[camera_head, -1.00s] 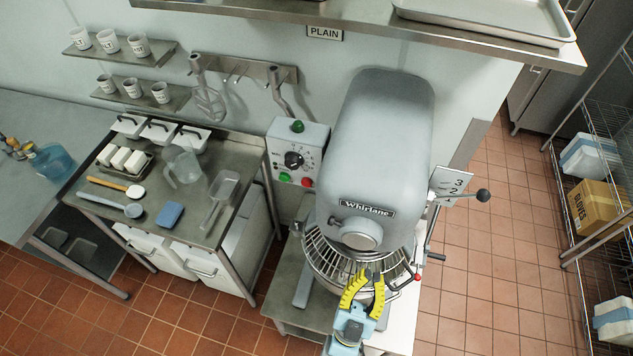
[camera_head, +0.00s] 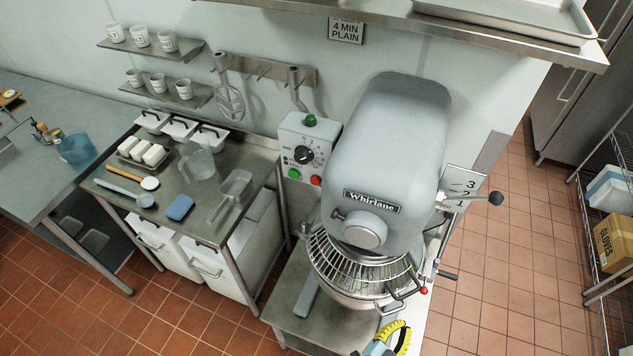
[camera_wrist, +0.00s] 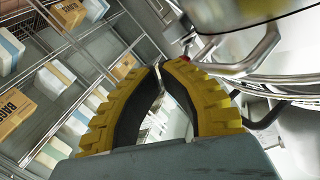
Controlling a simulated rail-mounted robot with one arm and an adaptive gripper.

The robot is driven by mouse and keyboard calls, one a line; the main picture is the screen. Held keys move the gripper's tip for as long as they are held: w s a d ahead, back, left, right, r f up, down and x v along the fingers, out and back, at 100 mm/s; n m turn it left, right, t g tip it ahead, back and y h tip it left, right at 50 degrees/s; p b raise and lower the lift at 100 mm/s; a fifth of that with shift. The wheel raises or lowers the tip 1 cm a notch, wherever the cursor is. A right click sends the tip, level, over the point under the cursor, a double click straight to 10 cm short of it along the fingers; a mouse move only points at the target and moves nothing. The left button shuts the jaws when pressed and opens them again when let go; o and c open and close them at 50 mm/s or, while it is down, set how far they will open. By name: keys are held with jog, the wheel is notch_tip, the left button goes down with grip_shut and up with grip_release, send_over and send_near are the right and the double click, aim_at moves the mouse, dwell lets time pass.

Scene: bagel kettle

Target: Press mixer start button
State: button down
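The mixer (camera_head: 385,150), a grey "Whirlane" machine, stands on a metal table. Its control box (camera_head: 327,132) is at its left. On the box's front are a green button (camera_head: 295,174) at lower left, a red button (camera_head: 316,180) to its right and a black dial (camera_head: 303,154) above them. A green dome (camera_head: 310,121) sits on top. My gripper (camera_head: 402,326) is low in the head view, below and right of the bowl, well apart from the buttons. In the wrist view its yellow fingers (camera_wrist: 161,66) bow together at the tips, empty. The buttons are not visible there.
The wire bowl guard (camera_head: 362,268) and a red-tipped lever (camera_head: 424,290) lie between my gripper and the control box. A gear lever (camera_head: 494,198) sticks out right. A side table (camera_head: 170,225) with tools stands left. A shelf (camera_head: 480,30) hangs above.

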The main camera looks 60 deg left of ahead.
aim_at(294, 174)
jog(key=s+a+f+n+g+y+b, duration=0.25)
jog(key=s+a+f+g, duration=0.45)
jog(key=a+f, duration=0.5)
jog(key=s+a+r+n+g+y, duration=0.1)
jog(key=s+a+r+g+y, duration=0.15)
jog(key=s+a, duration=0.55)
jog(key=a+r+n+y+p, duration=0.1)
jog(key=a+r+y, duration=0.1)
jog(key=a+r, duration=0.4)
jog(key=a+r+n+y+p, duration=0.2)
jog(key=a+r, duration=0.4)
jog(key=r, duration=1)
jog(key=s+a+r+n+g+y+p, duration=0.1)
jog(key=a+r, duration=0.5)
jog(key=r, duration=0.6)
jog(key=shift+n+y+p, duration=0.65)
jog(key=shift+y+p, duration=0.1)
jog(key=shift+y, duration=0.15)
jog(key=shift+a, duration=0.2)
jog(key=w+a+b, duration=0.2)
jog(key=w+a, duration=0.2)
jog(key=w, duration=0.3)
jog(key=shift+w+a+b, duration=0.15)
jog(key=shift+a+b, duration=0.2)
